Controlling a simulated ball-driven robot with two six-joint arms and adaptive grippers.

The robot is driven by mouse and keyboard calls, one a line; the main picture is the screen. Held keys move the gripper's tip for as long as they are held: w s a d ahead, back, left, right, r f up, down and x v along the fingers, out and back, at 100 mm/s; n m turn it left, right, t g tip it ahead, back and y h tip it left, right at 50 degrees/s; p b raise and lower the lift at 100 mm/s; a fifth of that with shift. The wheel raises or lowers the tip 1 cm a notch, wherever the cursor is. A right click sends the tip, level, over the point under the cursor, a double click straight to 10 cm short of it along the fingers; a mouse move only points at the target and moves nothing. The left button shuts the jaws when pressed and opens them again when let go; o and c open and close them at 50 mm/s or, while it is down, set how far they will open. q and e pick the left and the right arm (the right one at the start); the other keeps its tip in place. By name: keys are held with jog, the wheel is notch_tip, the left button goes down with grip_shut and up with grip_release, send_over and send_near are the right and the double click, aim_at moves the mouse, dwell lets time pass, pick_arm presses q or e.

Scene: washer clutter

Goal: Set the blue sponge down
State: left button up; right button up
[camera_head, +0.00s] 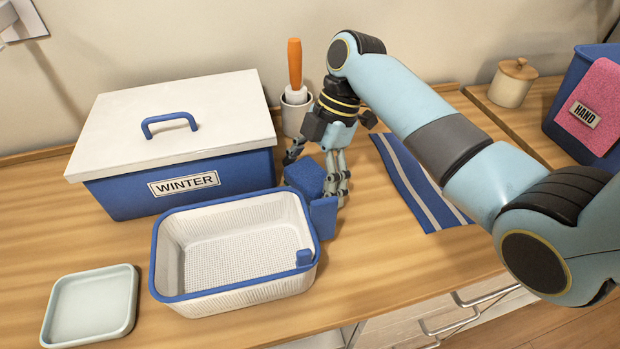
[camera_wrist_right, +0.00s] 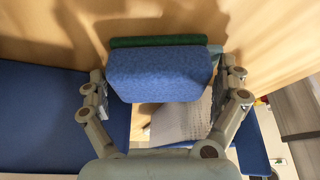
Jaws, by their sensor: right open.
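The blue sponge (camera_head: 306,176) is near the back right corner of the white basket (camera_head: 235,291), between the fingers of my right gripper (camera_head: 318,168). In the right wrist view the sponge (camera_wrist_right: 160,78) shows a blue face with a green layer along its far edge. The right gripper's fingers (camera_wrist_right: 164,98) stand spread on either side of it, with gaps visible on both sides. I cannot tell whether the sponge's underside touches the counter. My left gripper is not in view.
A blue box with a white lid (camera_head: 180,120) stands behind the basket. A blue flat piece (camera_head: 323,217) is at the basket's right side. A striped cloth (camera_head: 419,184) lies to the right, and an orange-handled brush (camera_head: 295,65) stands behind. A pale tray (camera_head: 91,304) is front left.

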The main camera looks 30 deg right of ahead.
jog(key=c, duration=0.8)
jog(key=shift+c, duration=0.6)
